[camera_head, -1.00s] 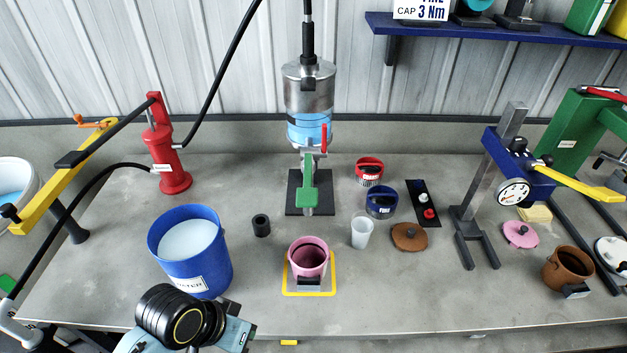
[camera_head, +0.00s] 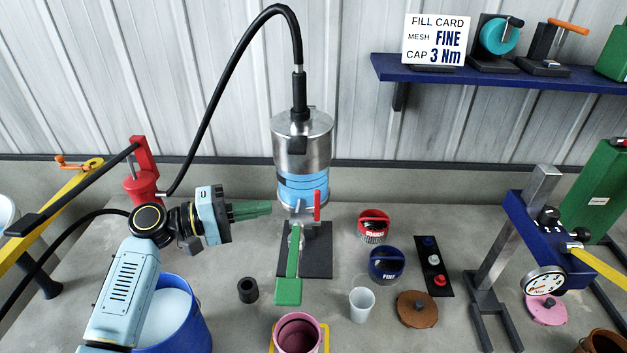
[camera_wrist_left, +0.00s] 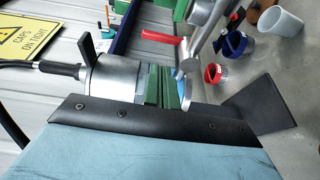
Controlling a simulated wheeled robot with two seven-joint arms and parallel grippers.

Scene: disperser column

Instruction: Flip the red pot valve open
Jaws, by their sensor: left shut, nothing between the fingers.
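The red valve handle (camera_head: 317,205) stands upright at the right of the column's lower end, just below the blue-banded silver pot (camera_head: 302,160). In the left wrist view the red handle (camera_wrist_left: 160,41) lies beyond my fingers, next to the pot's silver body (camera_wrist_left: 110,80). A green lever (camera_head: 289,290) hangs forward below the pot. My left gripper (camera_head: 268,208) has its green fingers shut and empty, pointing right. They are left of the valve, apart from the red handle. The fingers (camera_wrist_left: 165,88) cover part of the pot in the wrist view. My right gripper is not in view.
A blue bucket (camera_head: 195,325) is under my left arm. A pink cup (camera_head: 298,335), black ring (camera_head: 248,290) and white cup (camera_head: 361,304) stand in front. Red (camera_head: 374,225) and blue (camera_head: 386,265) baskets are at right. A black hose (camera_head: 215,90) arches behind my arm.

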